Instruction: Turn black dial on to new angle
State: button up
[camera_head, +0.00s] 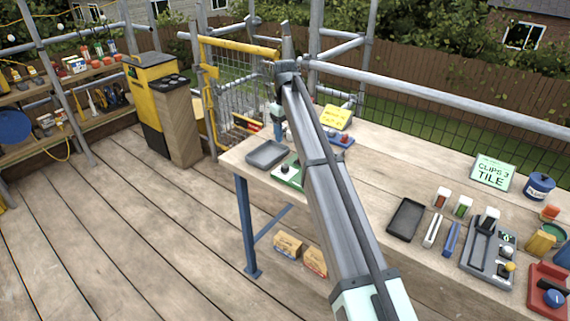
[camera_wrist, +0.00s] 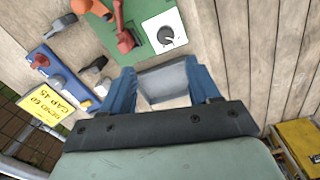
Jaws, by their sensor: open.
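The black dial (camera_wrist: 167,37) sits on a white square plate with markings on the green board (camera_wrist: 147,15) at the top of the wrist view. In the head view a small dark knob shows on the green board (camera_head: 284,178), which my arm partly covers. My gripper (camera_wrist: 160,68) is open and empty, its two blue fingers spread apart. In the wrist view the dial lies just beyond the fingertips, and nothing is between the fingers except the tray seen behind them.
A grey tray (camera_head: 267,153) stands beside the green board. A red lever (camera_wrist: 125,38) rises from the board. A blue board (camera_wrist: 60,72) with small parts and a yellow sign (camera_wrist: 48,105) are at left in the wrist view. Another dark tray (camera_head: 405,219) lies farther right on the bench.

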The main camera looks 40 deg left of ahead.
aim_at(285, 166)
jog(key=f, duration=1.3)
jog(key=shift+s+a+f, duration=0.2)
jog(key=shift+a+f, duration=0.05)
jog(key=shift+f, duration=0.1)
jog(key=c, duration=1)
